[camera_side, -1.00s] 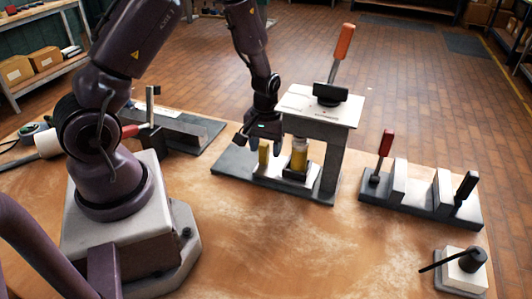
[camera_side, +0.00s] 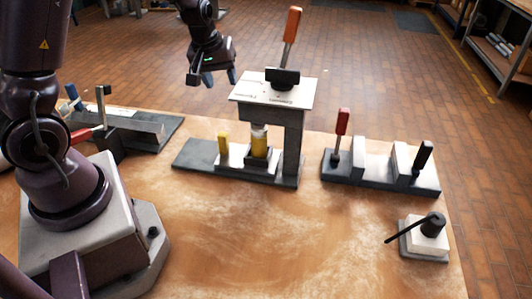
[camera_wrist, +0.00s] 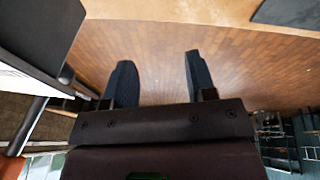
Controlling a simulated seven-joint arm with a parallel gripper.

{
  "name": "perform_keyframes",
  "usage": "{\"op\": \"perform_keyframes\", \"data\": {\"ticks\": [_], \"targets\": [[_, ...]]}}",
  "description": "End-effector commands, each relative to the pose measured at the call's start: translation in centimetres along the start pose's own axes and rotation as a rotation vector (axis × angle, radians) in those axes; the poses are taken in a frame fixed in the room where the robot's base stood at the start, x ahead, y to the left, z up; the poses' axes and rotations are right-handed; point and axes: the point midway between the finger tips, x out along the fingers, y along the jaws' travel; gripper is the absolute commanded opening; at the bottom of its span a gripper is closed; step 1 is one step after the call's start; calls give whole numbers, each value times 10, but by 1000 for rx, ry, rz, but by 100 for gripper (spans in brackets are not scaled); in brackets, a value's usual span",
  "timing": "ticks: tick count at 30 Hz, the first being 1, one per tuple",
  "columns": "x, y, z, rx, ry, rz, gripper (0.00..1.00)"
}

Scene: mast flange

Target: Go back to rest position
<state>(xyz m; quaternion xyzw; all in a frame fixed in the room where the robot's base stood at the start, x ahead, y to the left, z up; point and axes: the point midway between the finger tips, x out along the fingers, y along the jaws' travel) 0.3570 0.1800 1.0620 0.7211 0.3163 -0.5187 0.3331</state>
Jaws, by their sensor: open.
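My gripper (camera_side: 222,77) hangs in the air at the upper middle of the side view, left of and higher than the press-like stand (camera_side: 270,95). Its two dark fingers (camera_wrist: 158,75) are apart in the wrist view, with nothing between them. The stand has a white top plate and an upright orange-handled lever (camera_side: 292,24). Under the top plate, a yellow cylinder (camera_side: 259,144) with a pale top stands on a small block. A smaller yellow piece (camera_side: 223,144) stands just left of it. My gripper touches none of these.
A fixture with a red handle (camera_side: 342,121) and grey blocks is at the right. A white block with a black lever (camera_side: 430,229) sits at the front right. Another dark fixture (camera_side: 145,130) is at the left. The middle front of the wooden table (camera_side: 255,235) is clear.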

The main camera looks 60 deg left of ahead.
Motion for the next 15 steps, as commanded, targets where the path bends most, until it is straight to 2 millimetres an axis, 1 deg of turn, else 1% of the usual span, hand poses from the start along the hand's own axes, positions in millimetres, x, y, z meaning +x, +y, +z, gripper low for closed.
{"op": "perform_keyframes", "data": {"ticks": [1,3,5,7,8,9,11,12,15], "targets": [[-24,10,2,27,23,42,51],[-50,24,20,114,12,80,51],[-71,31,34,181,10,108,51],[-96,39,52,269,11,140,51],[-108,41,61,309,13,153,51],[-123,43,74,368,17,171,51],[-144,43,93,454,28,192,51],[-157,42,106,514,36,203,51],[-183,34,137,653,65,221,51]]}}
